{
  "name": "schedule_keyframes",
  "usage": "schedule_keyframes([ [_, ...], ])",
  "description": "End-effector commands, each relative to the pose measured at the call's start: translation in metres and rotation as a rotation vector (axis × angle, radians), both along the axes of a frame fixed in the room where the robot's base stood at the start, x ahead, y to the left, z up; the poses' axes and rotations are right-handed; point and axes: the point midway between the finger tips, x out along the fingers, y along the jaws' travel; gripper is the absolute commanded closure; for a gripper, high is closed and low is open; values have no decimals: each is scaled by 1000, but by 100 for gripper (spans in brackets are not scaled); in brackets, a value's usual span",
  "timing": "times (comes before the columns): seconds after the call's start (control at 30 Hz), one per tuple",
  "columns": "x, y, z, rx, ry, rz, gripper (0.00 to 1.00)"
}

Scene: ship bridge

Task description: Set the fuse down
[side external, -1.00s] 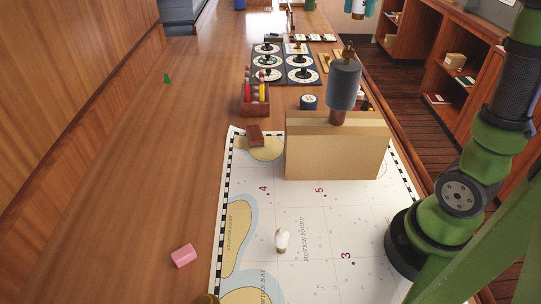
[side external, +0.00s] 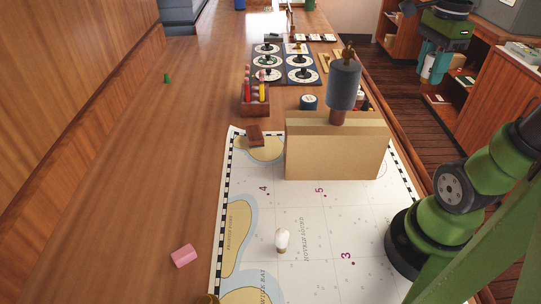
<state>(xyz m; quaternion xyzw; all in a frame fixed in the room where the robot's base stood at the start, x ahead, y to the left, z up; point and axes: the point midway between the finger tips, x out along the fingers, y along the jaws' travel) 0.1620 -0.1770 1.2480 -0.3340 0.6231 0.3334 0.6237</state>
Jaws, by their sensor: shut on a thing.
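My gripper (side external: 434,68) is at the upper right, high up and well to the right of the wooden counter, over the aisle. Its teal fingers point down and are shut on a small pale cylinder, seemingly the fuse (side external: 428,66). The fuse is partly hidden by the fingers, and its ends are hard to make out. It is in the air, clear of any surface.
A chart (side external: 325,215) covers the near counter (side external: 130,190). On it stand a cardboard box (side external: 335,155), topped by a dark cylinder (side external: 344,85), and a small white-topped piece (side external: 282,240). A pink block (side external: 184,256) lies left. Bare counter stretches along the left.

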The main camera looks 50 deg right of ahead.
Motion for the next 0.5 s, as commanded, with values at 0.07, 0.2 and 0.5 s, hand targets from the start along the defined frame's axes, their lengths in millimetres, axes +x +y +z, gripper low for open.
schedule_keyframes([
  [0.07,-1,1,-31,7,6,-1,96],
  [0.2,-2,2,-93,12,10,-2,96],
  [0.5,-2,2,-193,8,10,-3,96],
])
